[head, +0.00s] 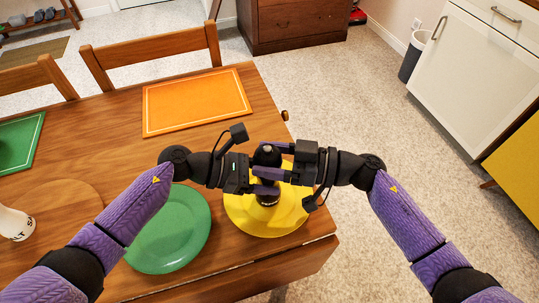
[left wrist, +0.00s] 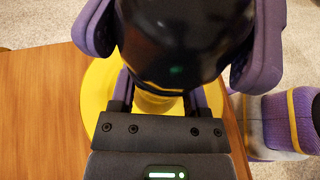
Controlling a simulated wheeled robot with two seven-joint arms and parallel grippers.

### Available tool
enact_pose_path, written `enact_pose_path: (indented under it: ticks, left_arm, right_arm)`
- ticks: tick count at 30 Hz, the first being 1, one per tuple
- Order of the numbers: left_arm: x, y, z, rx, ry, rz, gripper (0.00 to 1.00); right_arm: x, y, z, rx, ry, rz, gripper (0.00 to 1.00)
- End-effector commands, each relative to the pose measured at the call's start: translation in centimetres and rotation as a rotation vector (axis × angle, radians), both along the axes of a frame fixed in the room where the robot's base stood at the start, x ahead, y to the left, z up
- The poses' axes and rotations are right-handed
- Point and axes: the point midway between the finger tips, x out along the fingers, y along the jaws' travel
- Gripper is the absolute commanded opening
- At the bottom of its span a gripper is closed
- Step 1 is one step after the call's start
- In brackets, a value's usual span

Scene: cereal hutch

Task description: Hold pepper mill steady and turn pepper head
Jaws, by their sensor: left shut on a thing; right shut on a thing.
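The dark pepper mill (head: 267,198) is upright over a yellow plate (head: 240,216) near the table's right edge. I cannot tell whether its base touches the plate. My left gripper (head: 268,176) comes in from the left and is shut on the mill below its top. My right gripper (head: 272,149) comes in from the right and is shut on the pepper head (head: 266,157), just above my left fingers. In the left wrist view, the glossy black mill (left wrist: 185,40) fills the space between purple fingers. The grippers hide much of the mill.
A green plate (head: 170,235) lies left of the yellow one. An orange placemat (head: 195,104) lies behind. A white shaker (head: 15,224) is at the far left. The wooden table (head: 110,150) ends just right of the yellow plate, with open floor beyond.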

Motion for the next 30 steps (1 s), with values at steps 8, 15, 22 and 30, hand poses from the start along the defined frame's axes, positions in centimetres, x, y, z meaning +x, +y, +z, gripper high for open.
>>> enact_pose_path:
  ticks: [8, 15, 22, 30]
  left_arm:
    - [-0.07, -0.04, 0.02, 0.000, 0.000, -0.003, 0.00]
    - [-0.09, -0.06, 0.02, -0.001, 0.001, -0.004, 0.00]
    - [-0.10, -0.07, 0.02, -0.001, 0.001, -0.004, 0.00]
    - [-0.11, -0.09, 0.01, -0.001, 0.002, -0.005, 0.00]
  right_arm:
    - [-0.14, -0.06, -0.15, -0.005, -0.001, -0.182, 0.15]
    - [-0.22, 0.03, -0.01, -0.001, -0.004, -0.404, 0.15]
    - [-0.33, 0.14, 0.06, 0.007, 0.000, -0.620, 0.16]
    - [-0.34, 0.28, 0.12, 0.011, 0.003, -0.839, 0.15]
